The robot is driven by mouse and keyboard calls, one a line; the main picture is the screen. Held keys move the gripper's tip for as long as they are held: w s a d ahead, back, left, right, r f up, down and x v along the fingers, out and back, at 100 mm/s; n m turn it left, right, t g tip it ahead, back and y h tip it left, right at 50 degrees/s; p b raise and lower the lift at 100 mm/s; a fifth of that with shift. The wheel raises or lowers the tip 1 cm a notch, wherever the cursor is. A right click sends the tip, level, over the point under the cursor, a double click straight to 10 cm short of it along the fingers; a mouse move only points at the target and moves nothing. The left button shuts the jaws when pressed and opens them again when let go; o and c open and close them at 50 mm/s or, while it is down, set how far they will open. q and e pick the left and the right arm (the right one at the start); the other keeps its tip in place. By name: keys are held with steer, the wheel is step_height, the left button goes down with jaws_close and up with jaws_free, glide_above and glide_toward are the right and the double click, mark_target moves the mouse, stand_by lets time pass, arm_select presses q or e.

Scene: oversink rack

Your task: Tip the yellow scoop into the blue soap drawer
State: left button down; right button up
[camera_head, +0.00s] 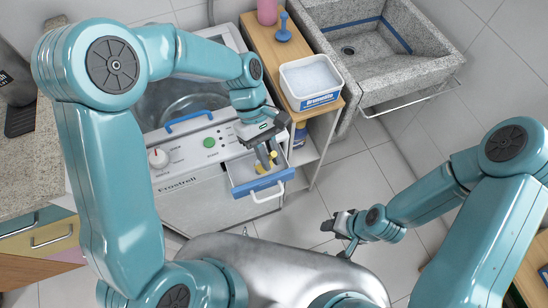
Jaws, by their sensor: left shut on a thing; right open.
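The blue soap drawer (244,190) is pulled out from the front of the washing machine (190,180), with a white handle at its front. My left gripper (262,150) is over the drawer, pointing down, and is shut on the yellow scoop (262,166). The scoop shows as small yellow parts at or just above the drawer; its bowl is partly hidden, and I cannot tell its tilt or whether it holds powder. My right gripper (343,226) is open and empty, low over the floor to the right of the drawer.
A white tub (311,82) of pale powder with a blue label stands on a wooden shelf unit (262,38) behind the drawer. A blue plunger-like item (283,30) and a pink bottle (267,11) stand there too. A stone sink (375,50) is at the back right. The tiled floor is clear.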

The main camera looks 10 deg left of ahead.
arm_select(q)
steer(key=h, duration=0.1)
steer(key=w+a+g+h, duration=0.1)
steer(key=a+h+p, duration=0.1)
steer(key=shift+w+a+r+g, duration=0.25)
steer(key=shift+r+g, duration=0.1)
steer(key=shift+g, duration=0.05)
steer(key=shift+w+a+m+g+h, duration=0.3)
steer(key=shift+w+a+g+h, duration=0.1)
steer(key=shift+a+g+h, duration=0.25)
steer(key=shift+r, duration=0.1)
stand_by(1.0)
step_height(320, 180, up, 6)
steer(key=p, duration=0.5)
steer(key=shift+a, duration=0.1)
